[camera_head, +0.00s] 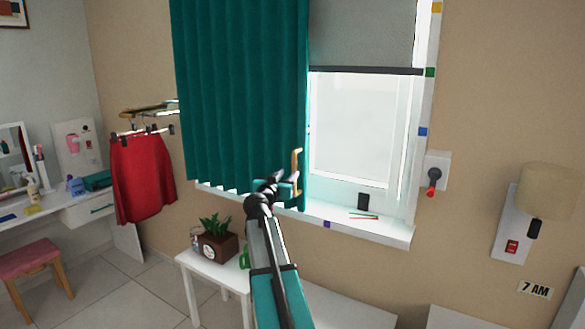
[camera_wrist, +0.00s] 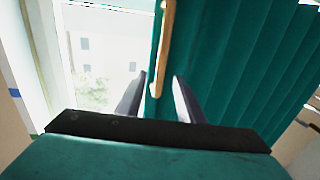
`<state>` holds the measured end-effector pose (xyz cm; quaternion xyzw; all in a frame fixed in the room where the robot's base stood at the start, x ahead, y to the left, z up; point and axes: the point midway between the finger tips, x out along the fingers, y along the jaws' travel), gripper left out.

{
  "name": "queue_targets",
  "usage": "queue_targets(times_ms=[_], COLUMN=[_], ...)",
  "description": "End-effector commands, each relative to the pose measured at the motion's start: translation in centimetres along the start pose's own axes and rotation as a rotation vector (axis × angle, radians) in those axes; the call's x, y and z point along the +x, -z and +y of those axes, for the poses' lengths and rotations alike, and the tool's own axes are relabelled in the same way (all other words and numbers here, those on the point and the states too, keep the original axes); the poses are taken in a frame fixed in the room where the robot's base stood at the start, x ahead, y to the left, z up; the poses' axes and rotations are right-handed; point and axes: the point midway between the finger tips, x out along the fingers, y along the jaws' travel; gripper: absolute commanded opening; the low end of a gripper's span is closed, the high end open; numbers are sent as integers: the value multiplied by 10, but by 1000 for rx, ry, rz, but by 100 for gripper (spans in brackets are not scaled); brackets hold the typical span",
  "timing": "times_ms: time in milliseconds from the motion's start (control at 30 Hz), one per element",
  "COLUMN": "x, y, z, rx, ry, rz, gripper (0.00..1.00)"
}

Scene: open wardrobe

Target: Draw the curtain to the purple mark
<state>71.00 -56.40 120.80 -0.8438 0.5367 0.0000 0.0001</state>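The teal curtain (camera_head: 240,100) hangs over the left part of the window, its right edge a little left of the purple mark (camera_head: 326,224) on the sill's front edge. A tan upright handle (camera_head: 297,172) is on the curtain's right edge. My gripper (camera_head: 287,182) is at the handle's lower part. In the wrist view the fingers of my gripper (camera_wrist: 158,95) are apart, with the lower end of the handle (camera_wrist: 166,45) between them in the picture. A gap shows on both sides, so they are not closed on it. The curtain (camera_wrist: 225,60) fills the right of that view.
Yellow, green (camera_head: 430,72) and blue (camera_head: 422,131) marks line the right window frame. A dark box and pencils (camera_head: 363,214) lie on the sill (camera_head: 385,232). A potted plant (camera_head: 217,243) stands on a white table below.

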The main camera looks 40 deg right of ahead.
Motion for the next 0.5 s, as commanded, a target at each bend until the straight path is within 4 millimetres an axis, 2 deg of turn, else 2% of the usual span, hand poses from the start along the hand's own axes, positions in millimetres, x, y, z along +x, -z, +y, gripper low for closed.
queue_targets(times_ms=[33, 500], x=[8, 57], y=[2, 2], z=[-1, -1], rx=[-1, 0], ry=[-1, 0], rz=[-1, -1], gripper=[34, 34])
